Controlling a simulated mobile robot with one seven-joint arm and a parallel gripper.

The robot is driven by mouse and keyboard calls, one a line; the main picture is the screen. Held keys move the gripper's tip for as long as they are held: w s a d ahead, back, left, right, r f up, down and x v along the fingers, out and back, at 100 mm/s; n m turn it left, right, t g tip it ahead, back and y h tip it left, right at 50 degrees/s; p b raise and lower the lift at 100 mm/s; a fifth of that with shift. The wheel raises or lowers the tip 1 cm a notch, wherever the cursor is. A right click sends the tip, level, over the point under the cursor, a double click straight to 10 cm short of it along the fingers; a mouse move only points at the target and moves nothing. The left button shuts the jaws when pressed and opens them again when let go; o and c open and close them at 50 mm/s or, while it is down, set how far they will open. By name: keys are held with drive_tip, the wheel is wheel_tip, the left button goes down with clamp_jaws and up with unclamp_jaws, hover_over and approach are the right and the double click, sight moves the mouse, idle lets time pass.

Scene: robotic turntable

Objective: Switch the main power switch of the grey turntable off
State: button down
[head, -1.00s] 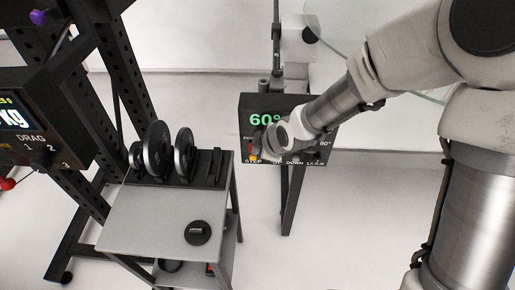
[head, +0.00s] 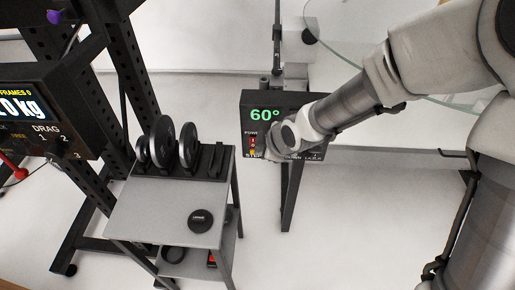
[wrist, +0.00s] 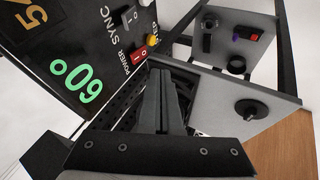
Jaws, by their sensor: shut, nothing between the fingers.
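A dark control box (head: 283,99) with a green "60°" display hangs right of the small grey table. Its red power switch (head: 252,142) shows just left of my wrist. In the wrist view the panel (wrist: 75,45) fills the upper left, tilted. The red power switch (wrist: 140,57) sits beside the "POWER" label; its rocker position is too small to tell. My gripper (wrist: 163,75) is shut and empty, its fingertips close below the red switch; contact cannot be told. In the head view my wrist hides the fingers and part of the panel.
A grey table (head: 165,205) holds several black discs (head: 188,145) in a rack and a lens cap (head: 200,220). Another dark box (head: 45,105) with a kg display stands at left. A glass disc (head: 350,35) lies behind the arm. Beside the SYNC label is another switch (wrist: 130,18).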

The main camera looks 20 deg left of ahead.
drive_tip(key=p+v, duration=0.4)
drive_tip(key=v, duration=0.3)
drive_tip(key=shift+w, duration=0.25)
drive_tip(key=shift+s+a+f, duration=0.1)
drive_tip(key=shift+a, duration=0.1)
